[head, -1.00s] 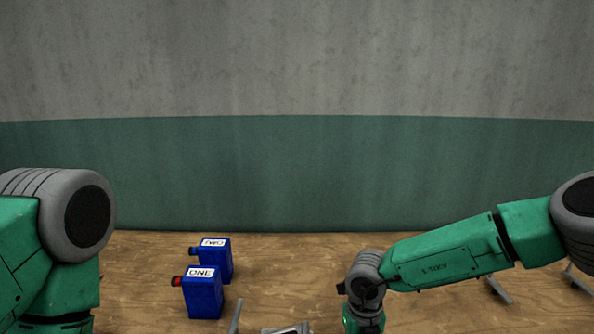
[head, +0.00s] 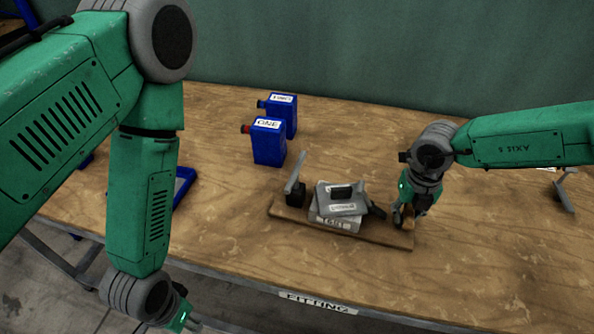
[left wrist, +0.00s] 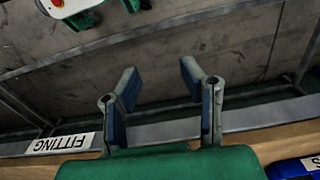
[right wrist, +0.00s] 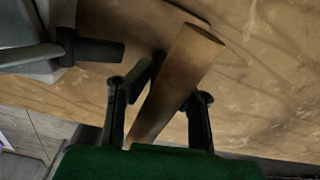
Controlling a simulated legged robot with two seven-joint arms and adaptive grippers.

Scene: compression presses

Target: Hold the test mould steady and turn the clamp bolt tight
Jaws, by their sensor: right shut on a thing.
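The test mould (head: 333,222), a grey block labelled TEST with a grey plate on top, sits on a wooden board (head: 312,227). A dark part (head: 376,211) sticks out at its right side; I cannot tell whether this is the clamp bolt. It seems to show in the right wrist view (right wrist: 92,52). My right gripper (head: 403,218) is at the board's right end, shut on a brown tapered wooden piece (right wrist: 185,65). My left gripper (left wrist: 160,80) is open and empty beyond the table's front edge, away from the mould; in the head view it is partly cut off.
A grey upright bar (head: 294,172) on a black block stands at the board's left end. Blue containers labelled ONE (head: 268,145) and TWO (head: 290,118) stand behind. A blue tray (head: 183,187) is partly hidden by my left arm. The table's right front is clear.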

